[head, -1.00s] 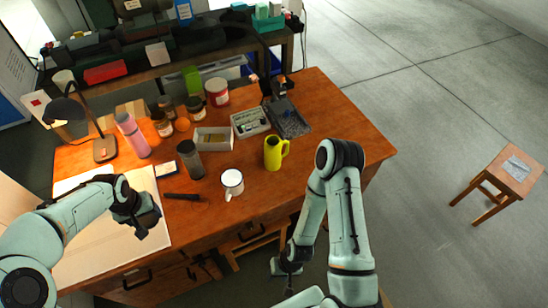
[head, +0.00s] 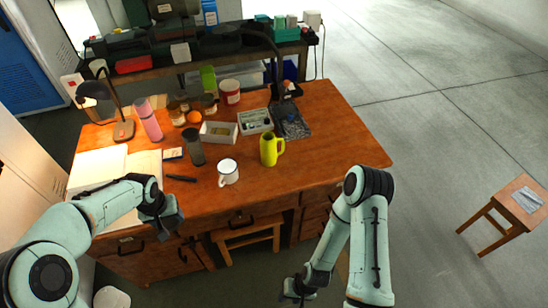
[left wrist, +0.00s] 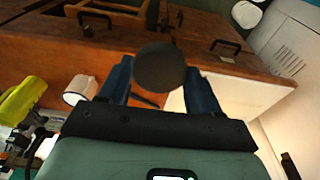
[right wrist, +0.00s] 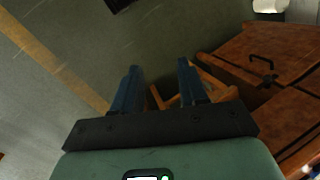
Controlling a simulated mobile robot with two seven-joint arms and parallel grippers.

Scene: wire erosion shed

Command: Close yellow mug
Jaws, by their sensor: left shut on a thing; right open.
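The yellow mug (head: 268,151) stands upright on the wooden desk, its handle to the right. It also shows at the left of the left wrist view (left wrist: 22,100). I cannot make out a lid on it. My left gripper (head: 170,222) is at the desk's front edge, left of and nearer than the mug. It is shut on a dark round disc (left wrist: 160,68), which looks like a lid. My right gripper (head: 298,290) is open and empty, low in front of the desk. Its two fingers (right wrist: 160,80) show apart over the floor.
A white mug (head: 228,172) stands left of the yellow mug, with a dark grey cup (head: 194,148) further left. A white box (head: 218,133) and a tray (head: 255,120) lie behind. The desk's right side is clear. A stool (head: 515,210) stands right.

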